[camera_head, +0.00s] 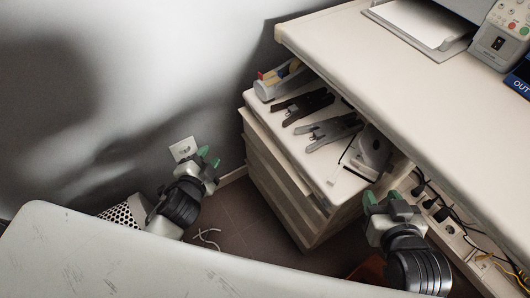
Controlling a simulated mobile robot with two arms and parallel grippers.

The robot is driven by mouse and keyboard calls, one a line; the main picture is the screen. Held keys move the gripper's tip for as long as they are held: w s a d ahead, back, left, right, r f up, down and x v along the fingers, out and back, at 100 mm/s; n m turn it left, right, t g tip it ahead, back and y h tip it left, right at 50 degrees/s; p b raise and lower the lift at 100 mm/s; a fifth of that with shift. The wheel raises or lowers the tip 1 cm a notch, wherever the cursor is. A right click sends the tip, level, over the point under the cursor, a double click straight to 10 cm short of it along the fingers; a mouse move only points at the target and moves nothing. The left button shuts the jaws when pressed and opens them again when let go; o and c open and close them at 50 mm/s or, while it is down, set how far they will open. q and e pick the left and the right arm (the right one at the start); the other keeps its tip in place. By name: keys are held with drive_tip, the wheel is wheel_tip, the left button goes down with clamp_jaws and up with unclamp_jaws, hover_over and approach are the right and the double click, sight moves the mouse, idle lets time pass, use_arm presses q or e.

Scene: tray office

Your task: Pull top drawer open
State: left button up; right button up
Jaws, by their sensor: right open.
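A pale drawer cabinet (278,190) stands partly under the desk. Its stacked drawer fronts face the lower left. The top drawer's front (275,150) runs just below the cabinet top, and I cannot make out a handle or a clear gap. My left gripper (208,158) is to the left of the drawer fronts, apart from them and with nothing visible in it; how far its green fingers are parted is unclear. My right gripper (384,202) is open and empty, to the right of the cabinet near the desk's underside.
Plugs and cables (440,205) run at the right. A pale surface (120,255) fills the lower left. Floor shows between it and the cabinet.

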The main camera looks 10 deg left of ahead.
use_arm(q)
drive_tip(key=w+d+f+m+g+h+b, duration=0.1)
drive_tip(key=w+d+f+m+g+h, duration=0.1)
drive_tip(key=w+d+m+h, duration=0.6)
drive_tip(key=shift+d+f+m+h+b, duration=0.4)
drive_tip(key=shift+d+f+m+h, duration=0.25)
drive_tip(key=shift+d+m+h, duration=2.7)
use_arm(e)
wheel_tip(320, 180, up, 16)
drive_tip(key=a+t+y, duration=0.2)
drive_tip(key=t+y, duration=0.1)
drive_tip(key=t, duration=0.8)
drive_tip(key=shift+a+f+t+y, duration=0.15)
drive_tip(key=shift+f+t+y, duration=0.1)
drive_tip(key=shift+t+y, duration=0.15)
use_arm(q)
drive_tip(key=shift+a+m+y, duration=0.7)
drive_tip(key=shift+m+y, duration=0.05)
drive_tip(key=shift+y, duration=0.2)
clamp_jaws()
